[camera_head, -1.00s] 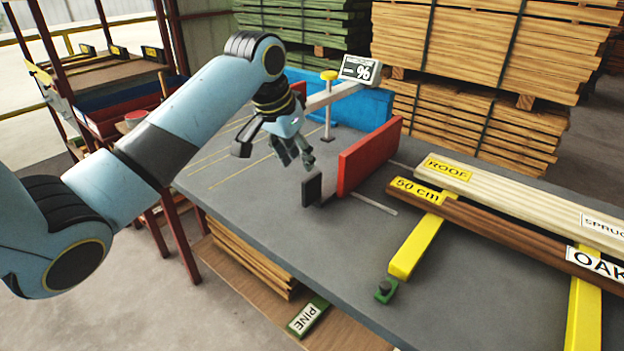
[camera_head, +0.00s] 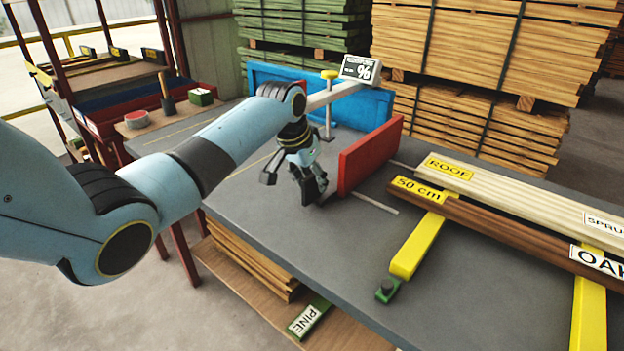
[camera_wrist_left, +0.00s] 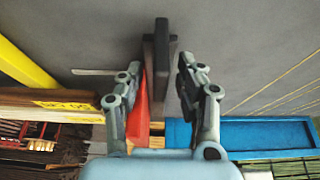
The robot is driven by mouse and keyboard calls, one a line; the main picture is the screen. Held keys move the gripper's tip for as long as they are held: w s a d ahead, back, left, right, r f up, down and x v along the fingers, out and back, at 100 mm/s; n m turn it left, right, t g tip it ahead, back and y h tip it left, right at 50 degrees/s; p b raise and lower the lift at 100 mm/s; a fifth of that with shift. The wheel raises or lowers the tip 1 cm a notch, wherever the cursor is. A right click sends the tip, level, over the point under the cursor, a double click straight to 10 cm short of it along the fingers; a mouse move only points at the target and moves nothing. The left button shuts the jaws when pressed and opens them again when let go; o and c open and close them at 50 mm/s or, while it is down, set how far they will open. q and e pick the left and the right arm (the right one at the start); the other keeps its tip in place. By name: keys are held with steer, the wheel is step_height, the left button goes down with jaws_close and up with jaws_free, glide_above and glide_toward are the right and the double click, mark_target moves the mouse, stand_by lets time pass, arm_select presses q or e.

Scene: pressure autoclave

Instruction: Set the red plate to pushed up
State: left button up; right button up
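The red plate (camera_head: 370,155) stands upright on the grey bench, beside a slotted track. A black handle stands on its left side, now mostly hidden behind my fingers in the head view. In the left wrist view this black handle (camera_wrist_left: 161,50) lies between my fingers, with the edge of the red plate (camera_wrist_left: 138,118) close to the left finger. My left gripper (camera_head: 312,190) is at the handle; its fingers are apart, with a gap on the right side of the handle. I cannot tell whether the left finger touches anything. My right gripper is out of view.
A post with a % display (camera_head: 361,69) and a blue fence (camera_head: 345,100) stand behind the gripper. Brown and pale beams (camera_head: 480,215) lie on yellow supports (camera_head: 416,248) to the right. The bench's front middle is clear.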

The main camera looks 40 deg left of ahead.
arm_select(q)
jaws_close()
stand_by(0.3)
steer(key=shift+d+r, duration=0.1)
steer(key=shift+d, duration=0.05)
steer(key=d+p, duration=0.2)
steer(key=d, duration=0.1)
steer(key=d+p, duration=0.2)
steer(key=d, duration=0.1)
steer(key=d+p, duration=0.2)
steer(key=d, duration=0.1)
steer(key=shift+s+d+r, duration=0.1)
steer(key=shift+s+d, duration=0.3)
steer(key=shift+d, duration=0.15)
